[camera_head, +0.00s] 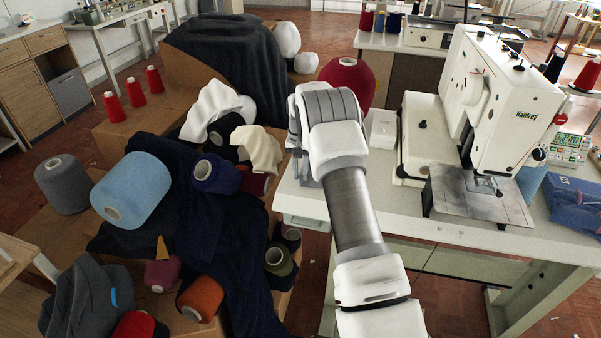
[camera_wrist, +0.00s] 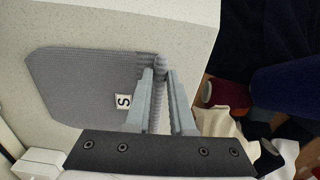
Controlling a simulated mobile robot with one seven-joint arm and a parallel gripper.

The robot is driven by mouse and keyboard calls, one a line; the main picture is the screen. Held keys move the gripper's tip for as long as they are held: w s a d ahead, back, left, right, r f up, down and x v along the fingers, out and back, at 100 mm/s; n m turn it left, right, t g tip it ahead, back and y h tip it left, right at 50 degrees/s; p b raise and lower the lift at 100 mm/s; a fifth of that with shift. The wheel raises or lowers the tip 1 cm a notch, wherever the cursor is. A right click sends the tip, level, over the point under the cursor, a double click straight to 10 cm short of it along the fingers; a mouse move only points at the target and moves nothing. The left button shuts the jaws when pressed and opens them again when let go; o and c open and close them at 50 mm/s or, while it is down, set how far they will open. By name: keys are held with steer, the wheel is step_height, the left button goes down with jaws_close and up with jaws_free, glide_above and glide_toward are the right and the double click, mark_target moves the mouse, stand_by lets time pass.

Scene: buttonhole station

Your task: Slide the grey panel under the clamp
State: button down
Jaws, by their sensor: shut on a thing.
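The grey panel (camera_wrist: 80,85) is ribbed cloth with a white tag marked "S". It lies on the pale worktable (camera_wrist: 180,18) in the wrist view. My gripper (camera_wrist: 160,74) is shut on a ribbed band at the panel's edge, with a finger on each side. The white sewing machine (camera_head: 505,95) stands to the right on the table. Its clamp (camera_head: 485,182) is a small part over the dark metal plate (camera_head: 475,208); its height above the plate is hard to tell.
A white box (camera_head: 384,128) stands between my arm and the machine. Yarn cones, such as a light blue one (camera_head: 140,190), and dark cloth crowd the left. Bare tabletop (camera_head: 400,205) lies in front of the machine.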

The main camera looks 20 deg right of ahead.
steer(key=shift+r+p, duration=1.3)
steer(key=shift+r, duration=1.1)
